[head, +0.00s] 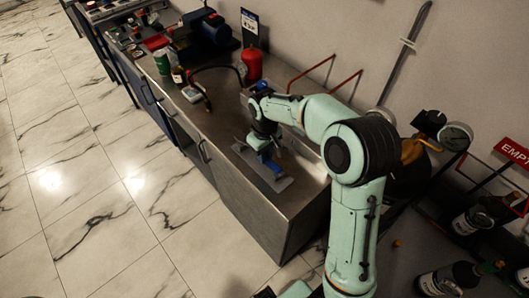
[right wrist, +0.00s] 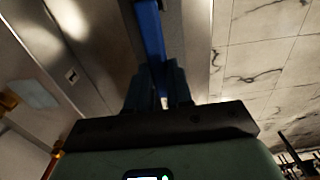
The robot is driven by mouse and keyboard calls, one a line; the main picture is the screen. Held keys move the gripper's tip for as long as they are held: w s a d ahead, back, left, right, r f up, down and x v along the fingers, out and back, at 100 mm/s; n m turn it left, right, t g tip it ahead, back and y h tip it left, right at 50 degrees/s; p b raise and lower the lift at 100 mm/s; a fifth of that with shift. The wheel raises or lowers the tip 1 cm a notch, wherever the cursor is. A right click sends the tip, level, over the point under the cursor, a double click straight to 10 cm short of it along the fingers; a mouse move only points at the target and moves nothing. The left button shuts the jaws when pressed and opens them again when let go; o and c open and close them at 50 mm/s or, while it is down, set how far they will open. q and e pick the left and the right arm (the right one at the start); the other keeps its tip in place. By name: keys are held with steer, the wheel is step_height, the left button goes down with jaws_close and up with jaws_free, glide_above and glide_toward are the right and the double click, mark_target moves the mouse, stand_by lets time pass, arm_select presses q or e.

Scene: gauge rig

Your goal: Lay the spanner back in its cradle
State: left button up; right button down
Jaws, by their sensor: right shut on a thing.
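My right gripper (head: 261,143) is low over the steel bench, pointing down. In the right wrist view its two dark fingers (right wrist: 160,88) are shut on a long blue bar, which I take to be the spanner (right wrist: 151,32). The bar runs away from the fingers towards the top of the picture. In the head view, blue parts (head: 268,162) show just below the gripper, over a flat grey plate (head: 283,184) that may be the cradle. I cannot tell whether the spanner touches it. The gripper hides part of this spot. My left gripper is not in view.
The steel bench top (head: 228,126) has clear room left of the gripper. A red cylinder (head: 252,64), a black hose (head: 215,68) and a blue machine (head: 208,28) stand farther back. Red rods (head: 345,80) stand by the wall. A rack with bottles (head: 470,220) is at right.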

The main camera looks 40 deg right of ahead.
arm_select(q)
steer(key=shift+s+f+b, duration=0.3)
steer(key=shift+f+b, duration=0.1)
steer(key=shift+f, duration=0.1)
arm_select(e)
steer(key=shift+f, duration=0.8)
steer(key=c, duration=0.9)
jaws_free()
steer(key=shift+c, duration=0.2)
steer(key=shift+r, duration=0.1)
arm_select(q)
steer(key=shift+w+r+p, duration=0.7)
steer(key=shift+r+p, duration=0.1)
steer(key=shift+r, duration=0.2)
arm_select(e)
step_height(320, 180, up, 13)
steer(key=shift+r, duration=0.15)
